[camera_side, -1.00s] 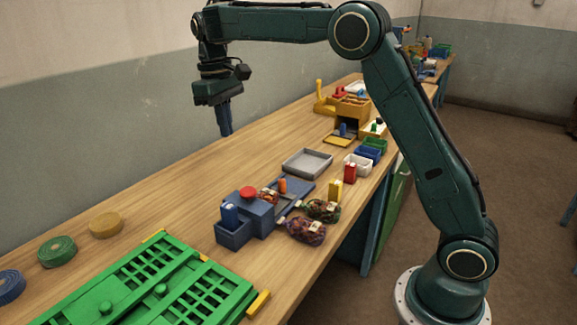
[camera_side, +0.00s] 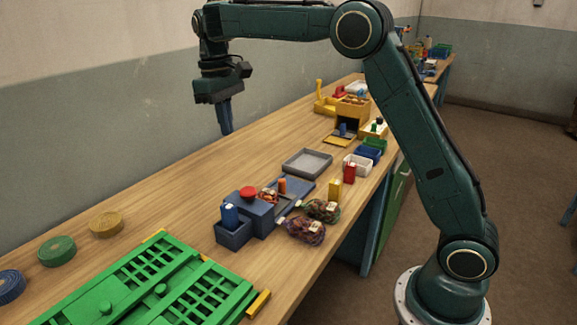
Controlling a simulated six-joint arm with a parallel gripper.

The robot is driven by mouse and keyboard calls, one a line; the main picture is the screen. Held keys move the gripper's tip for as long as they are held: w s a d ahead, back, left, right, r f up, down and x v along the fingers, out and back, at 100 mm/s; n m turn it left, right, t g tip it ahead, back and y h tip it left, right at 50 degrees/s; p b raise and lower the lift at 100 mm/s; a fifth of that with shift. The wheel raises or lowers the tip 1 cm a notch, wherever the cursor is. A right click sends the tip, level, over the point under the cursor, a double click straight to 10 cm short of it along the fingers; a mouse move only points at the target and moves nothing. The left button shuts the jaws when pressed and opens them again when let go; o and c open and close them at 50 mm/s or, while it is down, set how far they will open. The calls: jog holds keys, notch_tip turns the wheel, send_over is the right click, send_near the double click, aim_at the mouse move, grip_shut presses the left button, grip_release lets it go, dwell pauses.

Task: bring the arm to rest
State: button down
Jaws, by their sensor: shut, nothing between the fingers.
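My gripper (camera_side: 226,130) hangs pointing down above the far side of the wooden bench (camera_side: 190,178). Its blue fingers are together and nothing shows between them. It is apart from the bench top and from every object. My arm reaches over the bench from its base at the lower right. Two filled net sacks (camera_side: 306,231) and (camera_side: 322,210) lie near the bench's front edge, beside a blue sewing device with a red knob (camera_side: 248,193). A smaller filled sack (camera_side: 267,196) sits at the device.
A green grid frame (camera_side: 150,285) covers the near bench end, with tape rolls (camera_side: 57,250) to its left. A grey tray (camera_side: 307,163), small bins (camera_side: 357,165) and a yellow rack (camera_side: 352,115) stand farther along. The bench beneath my gripper is clear.

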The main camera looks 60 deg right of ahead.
jog(key=s+d+r+t, duration=0.1)
jog(key=s+r+t, duration=0.35)
jog(key=s, duration=1.25)
jog(key=s+a+f+t, duration=0.1)
jog(key=s+f, duration=0.1)
jog(key=s, duration=0.5)
jog(key=s+a+f+m+t, duration=0.1)
jog(key=s+f, duration=0.2)
jog(key=s, duration=0.5)
jog(key=shift+s+f, duration=0.3)
jog(key=shift+f, duration=0.05)
jog(key=c, duration=2.1)
grip_release()
